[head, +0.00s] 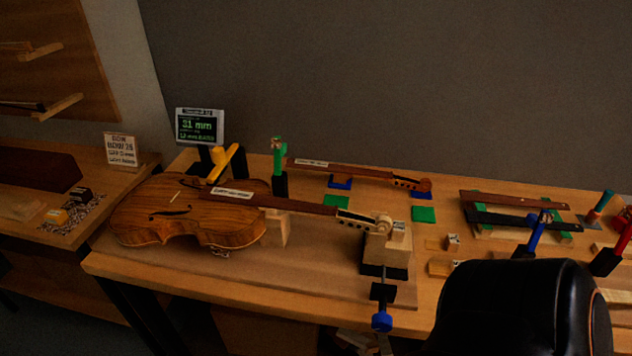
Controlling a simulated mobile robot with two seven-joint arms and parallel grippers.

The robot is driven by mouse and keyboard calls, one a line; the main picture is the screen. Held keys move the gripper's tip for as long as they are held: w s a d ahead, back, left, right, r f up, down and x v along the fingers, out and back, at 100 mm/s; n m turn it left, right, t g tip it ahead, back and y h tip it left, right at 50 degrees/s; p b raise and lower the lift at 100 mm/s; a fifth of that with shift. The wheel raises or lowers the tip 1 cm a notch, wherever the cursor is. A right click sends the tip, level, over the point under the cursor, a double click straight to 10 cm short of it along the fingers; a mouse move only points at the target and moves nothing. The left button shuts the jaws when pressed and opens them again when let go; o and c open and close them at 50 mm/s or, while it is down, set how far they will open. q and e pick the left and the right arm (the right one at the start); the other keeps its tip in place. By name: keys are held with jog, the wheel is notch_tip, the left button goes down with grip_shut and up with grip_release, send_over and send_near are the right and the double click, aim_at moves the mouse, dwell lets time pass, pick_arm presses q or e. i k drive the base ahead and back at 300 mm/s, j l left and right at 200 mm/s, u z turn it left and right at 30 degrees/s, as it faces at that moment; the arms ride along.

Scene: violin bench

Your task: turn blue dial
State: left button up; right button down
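A blue dial (382,321) hangs at the front edge of the bench, on a dark shaft below a black block (384,270). A light wooden block (386,246) sits above it, beside the violin's scroll. The violin (180,211) lies on the bench, its body at the left and its neck pointing right toward that block. Any mark showing the dial's angle is too small to read. Neither of my grippers shows in the head view, and nothing is seen touching the dial.
A large black rounded shape (520,305) hides the bench's front right. A small display (200,126) reading "31 mm" stands behind the violin. A loose violin neck (345,168) lies at the back. Dark strips (510,203) and upright coloured tools stand at right. Below the dial is clutter.

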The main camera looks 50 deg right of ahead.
aim_at(381, 321)
jog(key=z, duration=2)
jog(key=l, duration=0.1)
